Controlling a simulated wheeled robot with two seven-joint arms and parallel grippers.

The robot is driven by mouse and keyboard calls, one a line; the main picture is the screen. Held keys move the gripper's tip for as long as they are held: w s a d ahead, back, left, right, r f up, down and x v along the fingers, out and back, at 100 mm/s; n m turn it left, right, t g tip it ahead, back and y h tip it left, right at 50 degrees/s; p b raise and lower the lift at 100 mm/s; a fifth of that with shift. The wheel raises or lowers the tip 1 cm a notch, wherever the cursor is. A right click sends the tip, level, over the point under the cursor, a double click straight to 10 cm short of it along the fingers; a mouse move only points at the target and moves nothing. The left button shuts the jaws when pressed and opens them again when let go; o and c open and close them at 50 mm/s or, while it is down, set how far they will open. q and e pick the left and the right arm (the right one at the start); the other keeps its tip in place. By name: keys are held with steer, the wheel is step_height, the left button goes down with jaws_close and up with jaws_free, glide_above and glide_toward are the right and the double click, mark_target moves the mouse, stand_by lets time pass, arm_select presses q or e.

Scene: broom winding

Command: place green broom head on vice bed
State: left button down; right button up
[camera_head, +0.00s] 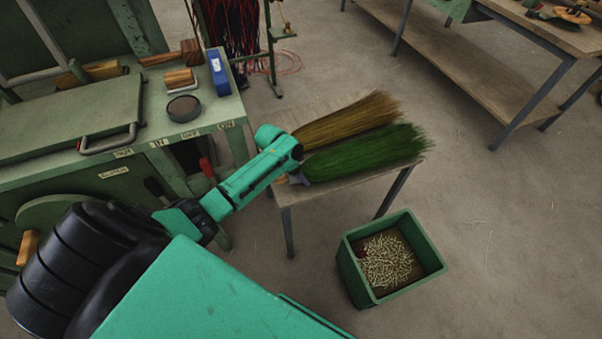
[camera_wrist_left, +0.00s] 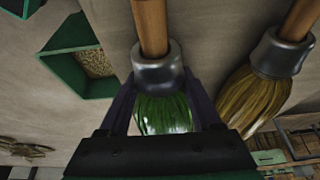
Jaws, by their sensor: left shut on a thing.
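The green broom head (camera_head: 365,160) lies on a small wooden table, its bristles pointing right. In the left wrist view its green bristles (camera_wrist_left: 163,113) show below a grey metal collar and a wooden handle. My left gripper (camera_head: 294,176) is at the collar end of it. In the left wrist view the fingers of my left gripper (camera_wrist_left: 160,90) stand on both sides of the collar, shut on it. The handle is mostly hidden by my arm in the head view. I cannot tell which part is the vice bed. My right gripper is not in view.
A yellow-brown broom head (camera_head: 345,119) lies right behind the green one on the small table (camera_head: 318,190). A green bin (camera_head: 425,243) with pale pieces stands on the floor. A green machine (camera_head: 70,150) with a blue box (camera_head: 219,72) stands left. Workbenches (camera_head: 480,65) are at the back right.

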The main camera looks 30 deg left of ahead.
arm_select(q)
steer(key=shift+c, duration=0.3)
jaws_free()
